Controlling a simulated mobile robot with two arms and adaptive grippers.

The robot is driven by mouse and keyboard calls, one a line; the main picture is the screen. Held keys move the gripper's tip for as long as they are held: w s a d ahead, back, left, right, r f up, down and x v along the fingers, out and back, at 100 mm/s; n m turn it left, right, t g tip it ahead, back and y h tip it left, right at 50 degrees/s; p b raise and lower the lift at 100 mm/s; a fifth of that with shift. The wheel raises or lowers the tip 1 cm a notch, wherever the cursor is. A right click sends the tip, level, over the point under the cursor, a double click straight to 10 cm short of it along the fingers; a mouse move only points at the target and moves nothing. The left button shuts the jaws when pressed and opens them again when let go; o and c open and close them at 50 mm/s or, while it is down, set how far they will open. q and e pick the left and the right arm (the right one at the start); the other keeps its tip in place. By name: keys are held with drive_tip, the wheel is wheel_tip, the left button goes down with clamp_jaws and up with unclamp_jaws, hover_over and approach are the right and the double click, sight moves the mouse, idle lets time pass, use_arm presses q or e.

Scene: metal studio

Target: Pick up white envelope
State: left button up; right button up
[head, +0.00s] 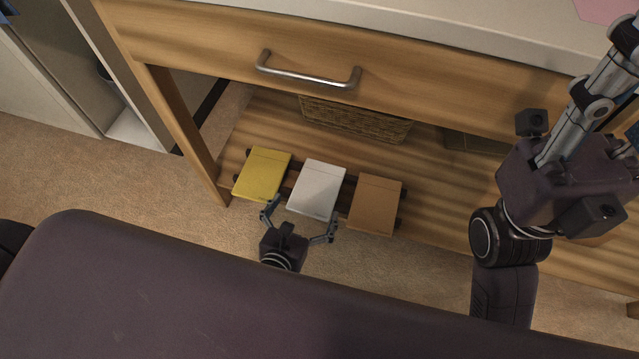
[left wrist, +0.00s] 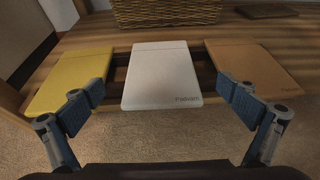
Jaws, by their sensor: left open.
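The white envelope (head: 317,188) lies between a yellow envelope (head: 262,174) and a brown envelope (head: 376,204) on a low wooden shelf. In the left wrist view the white envelope (left wrist: 161,78) is in the middle, with small print near its front edge. My left gripper (head: 299,219) is open and empty, just in front of the white envelope's near edge. In the left wrist view its fingers (left wrist: 160,108) stand wide on either side of the white envelope, apart from it. The right arm shows at the right of the head view; I cannot make out its fingertips.
The envelopes rest on a dark rack (left wrist: 121,72) at the shelf's front edge. A woven basket (head: 357,119) stands behind them. A wooden drawer front with a metal handle (head: 308,77) overhangs the shelf. Bare floor (head: 130,190) lies to the left.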

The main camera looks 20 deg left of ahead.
sight(317, 188)
use_arm(q)
drive_tip(key=b+x, duration=0.1)
drive_tip(key=x, duration=0.5)
drive_tip(key=shift+w+f, duration=0.15)
drive_tip(key=shift+f, duration=0.15)
drive_tip(key=c, duration=0.8)
